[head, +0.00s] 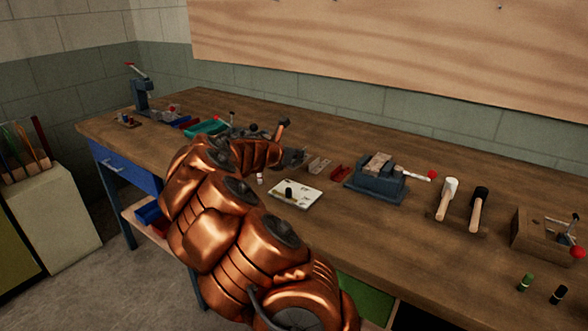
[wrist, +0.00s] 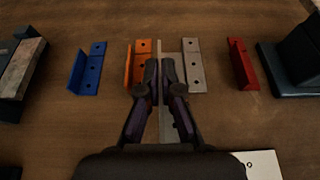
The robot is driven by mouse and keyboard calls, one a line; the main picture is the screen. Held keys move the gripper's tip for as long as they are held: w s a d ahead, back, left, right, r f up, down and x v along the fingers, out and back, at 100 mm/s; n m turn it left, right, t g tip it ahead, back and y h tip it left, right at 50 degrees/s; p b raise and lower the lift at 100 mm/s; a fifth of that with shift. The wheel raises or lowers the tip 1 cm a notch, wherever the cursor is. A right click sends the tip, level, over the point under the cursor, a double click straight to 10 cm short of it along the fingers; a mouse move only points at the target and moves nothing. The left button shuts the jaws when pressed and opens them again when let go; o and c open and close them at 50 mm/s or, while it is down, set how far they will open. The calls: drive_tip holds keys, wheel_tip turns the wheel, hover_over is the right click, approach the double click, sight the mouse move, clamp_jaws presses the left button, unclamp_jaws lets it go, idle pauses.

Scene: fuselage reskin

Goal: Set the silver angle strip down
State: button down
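My gripper (wrist: 160,66) points at the bench, its two dark fingers close together on a thin grey silver angle strip (wrist: 166,125), seen almost edge-on between them. The fingers hide much of the strip, and I cannot tell whether its lower edge touches the bench. Just right of the fingertips is a silver plate with holes (wrist: 194,66), which also shows on the bench in the head view (head: 319,165). I cannot tell whether it is wholly separate from the strip. In the head view my copper arm hides most of the gripper.
An orange angle (wrist: 142,66) and a blue angle (wrist: 92,68) lie left of the fingers. A red angle (wrist: 241,63) lies to the right, before a blue-grey vise (head: 377,184). A white card (head: 297,194) lies nearer the bench's front edge.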

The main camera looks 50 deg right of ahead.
sight(295, 160)
drive_tip(key=shift+s+f, duration=0.1)
drive_tip(key=shift+f, duration=1.75)
drive_tip(key=shift+f, duration=0.1)
drive_tip(key=c, duration=1.3)
unclamp_jaws()
drive_tip(key=shift+a+r, duration=0.3)
drive_tip(key=v, duration=1.1)
drive_tip(key=shift+a, duration=0.1)
